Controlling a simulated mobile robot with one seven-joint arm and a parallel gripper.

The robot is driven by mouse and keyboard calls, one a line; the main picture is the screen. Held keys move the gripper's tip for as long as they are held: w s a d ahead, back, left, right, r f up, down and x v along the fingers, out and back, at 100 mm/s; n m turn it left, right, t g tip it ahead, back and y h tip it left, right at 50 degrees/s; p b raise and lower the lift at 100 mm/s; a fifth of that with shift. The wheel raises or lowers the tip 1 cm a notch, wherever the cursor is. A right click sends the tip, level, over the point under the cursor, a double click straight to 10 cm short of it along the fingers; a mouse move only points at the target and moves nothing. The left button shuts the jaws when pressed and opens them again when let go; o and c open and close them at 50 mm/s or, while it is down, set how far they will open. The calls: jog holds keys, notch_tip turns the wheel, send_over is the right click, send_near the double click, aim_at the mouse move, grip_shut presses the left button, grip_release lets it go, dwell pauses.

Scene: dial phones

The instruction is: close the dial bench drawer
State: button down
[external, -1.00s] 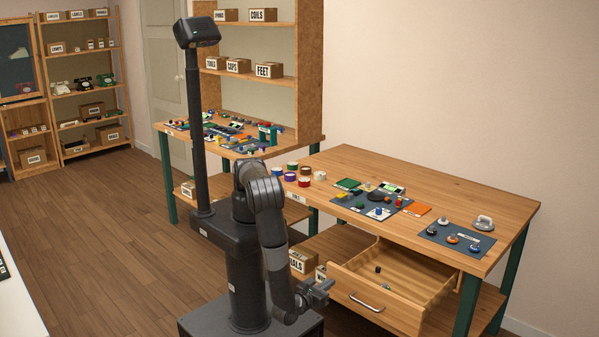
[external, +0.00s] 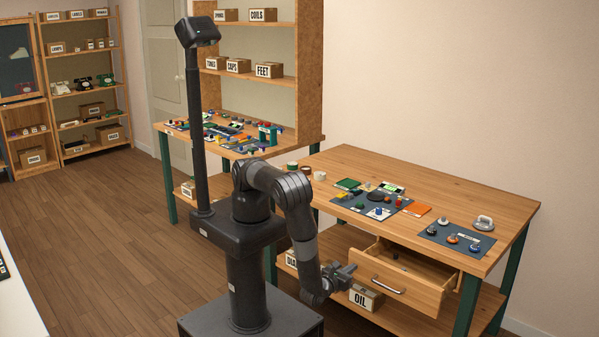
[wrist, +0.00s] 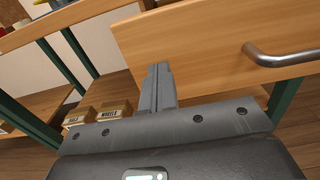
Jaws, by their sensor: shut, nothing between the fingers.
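The dial bench drawer (external: 400,291) is a light wood drawer under the right bench. It is partly open, and part of its inside shows with a small dark item in it. Its metal handle (external: 388,285) is on the front face, and the handle also shows at the right of the wrist view (wrist: 282,55). My gripper (external: 350,279) is shut and empty at the left part of the drawer front. In the wrist view its fingers (wrist: 157,88) point at the front panel (wrist: 205,45), left of the handle. I cannot tell whether the fingertips touch the panel.
The bench top (external: 450,200) carries mats with small parts and tape rolls. A box marked OIL (external: 366,297) and other boxes stand on the shelf below. Green bench legs (external: 512,265) flank the drawer. The wood floor at left (external: 100,240) is clear.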

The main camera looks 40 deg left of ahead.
aim_at(377, 251)
jog(key=w, duration=1.6)
jog(key=shift+w+r, duration=0.1)
jog(key=shift+w, duration=0.25)
jog(key=s, duration=1.5)
jog(key=shift+w, duration=0.15)
